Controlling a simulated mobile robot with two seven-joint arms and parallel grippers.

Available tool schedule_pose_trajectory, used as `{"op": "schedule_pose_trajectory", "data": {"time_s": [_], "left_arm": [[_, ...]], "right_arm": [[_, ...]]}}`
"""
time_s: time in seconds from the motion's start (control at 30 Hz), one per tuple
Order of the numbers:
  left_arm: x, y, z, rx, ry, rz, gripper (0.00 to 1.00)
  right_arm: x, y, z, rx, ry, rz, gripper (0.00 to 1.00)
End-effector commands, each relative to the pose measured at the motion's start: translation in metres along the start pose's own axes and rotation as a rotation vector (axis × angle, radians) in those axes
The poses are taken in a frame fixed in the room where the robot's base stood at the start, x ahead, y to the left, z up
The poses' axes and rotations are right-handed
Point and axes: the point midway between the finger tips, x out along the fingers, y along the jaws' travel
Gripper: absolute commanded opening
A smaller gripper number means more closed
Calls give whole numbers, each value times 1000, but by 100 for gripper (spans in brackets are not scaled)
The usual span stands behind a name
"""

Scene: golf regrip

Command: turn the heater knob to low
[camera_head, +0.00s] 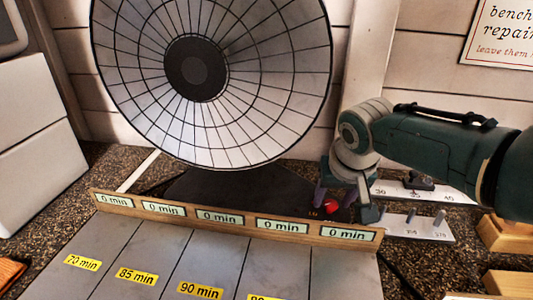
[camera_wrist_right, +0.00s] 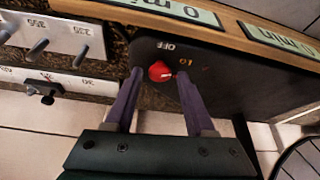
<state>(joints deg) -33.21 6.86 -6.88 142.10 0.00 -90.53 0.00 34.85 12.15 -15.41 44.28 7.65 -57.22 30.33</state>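The heater is a large round dish with a wire guard (camera_head: 265,60) on a dark base (camera_head: 225,185). Its small red knob (camera_head: 331,207) sits at the base's right end. In the right wrist view the knob (camera_wrist_right: 159,71) shows a small pale mark on its right side, towards the "LO" label; "OFF" is printed above it. My right gripper (camera_head: 335,202) reaches down over the knob. In the wrist view its two purple fingers (camera_wrist_right: 160,76) stand either side of the knob, with a gap visible on both sides. My left gripper is out of view.
A wooden rail (camera_head: 190,218) with several "0 min" displays runs in front of the base. White pegged strips (camera_head: 425,226) and wooden blocks (camera_head: 505,235) lie to the right. Grey lanes with yellow minute labels (camera_head: 137,276) fill the front.

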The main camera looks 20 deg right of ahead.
Motion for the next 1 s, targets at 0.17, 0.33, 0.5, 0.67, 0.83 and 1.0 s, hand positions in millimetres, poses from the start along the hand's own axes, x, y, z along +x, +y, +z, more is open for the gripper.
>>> {"op": "schedule_pose_trajectory", "data": {"time_s": [0.17,0.33,0.5,0.67,0.83,1.0], "left_arm": [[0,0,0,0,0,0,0],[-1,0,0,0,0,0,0],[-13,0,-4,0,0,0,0],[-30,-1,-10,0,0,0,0],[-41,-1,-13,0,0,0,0],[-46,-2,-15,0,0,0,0]], "right_arm": [[0,0,0,0,0,1,66],[-1,0,0,0,0,1,66],[-16,0,-1,0,0,0,66],[-42,0,-2,-1,1,-1,66],[-69,0,-1,0,1,-1,66],[-89,0,-1,0,1,0,66]]}}
